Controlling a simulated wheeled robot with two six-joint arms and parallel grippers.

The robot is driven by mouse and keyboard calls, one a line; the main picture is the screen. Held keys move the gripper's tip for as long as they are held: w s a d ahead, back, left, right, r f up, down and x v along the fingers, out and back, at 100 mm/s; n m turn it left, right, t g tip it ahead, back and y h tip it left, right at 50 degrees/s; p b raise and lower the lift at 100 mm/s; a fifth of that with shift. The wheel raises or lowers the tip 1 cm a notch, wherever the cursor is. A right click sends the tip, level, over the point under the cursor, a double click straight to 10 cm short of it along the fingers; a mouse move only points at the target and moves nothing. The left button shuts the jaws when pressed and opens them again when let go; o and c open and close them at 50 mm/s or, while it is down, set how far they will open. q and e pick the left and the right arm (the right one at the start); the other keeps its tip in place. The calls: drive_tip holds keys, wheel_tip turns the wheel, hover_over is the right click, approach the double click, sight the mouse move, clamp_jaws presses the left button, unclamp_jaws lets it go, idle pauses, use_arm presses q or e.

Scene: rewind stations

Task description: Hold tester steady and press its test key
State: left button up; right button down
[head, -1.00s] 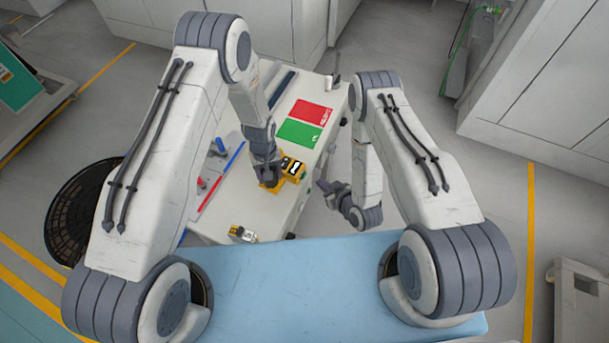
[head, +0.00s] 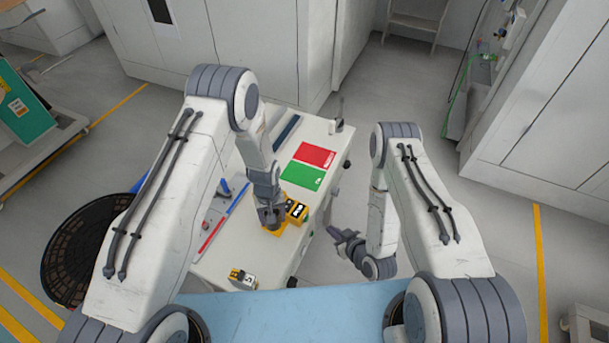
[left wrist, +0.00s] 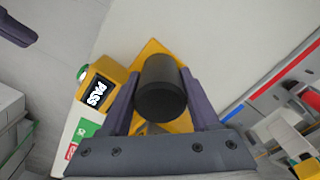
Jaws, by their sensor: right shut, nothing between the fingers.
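The yellow tester (head: 296,212) stands on the white bench top. My right gripper (head: 343,238) is shut and empty, off the bench's right side, apart from the tester. Part of it shows top left in the left wrist view (left wrist: 15,30).
The white bench (head: 255,255) carries a green pad (head: 303,175), a red pad (head: 316,155), a dark bar (head: 287,127) and red and blue strips (head: 212,233). A small yellow-and-grey item (head: 242,278) lies near the front edge.

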use_arm(q)
drive_tip(key=o, duration=0.3)
drive_tip(key=shift+r, duration=0.1)
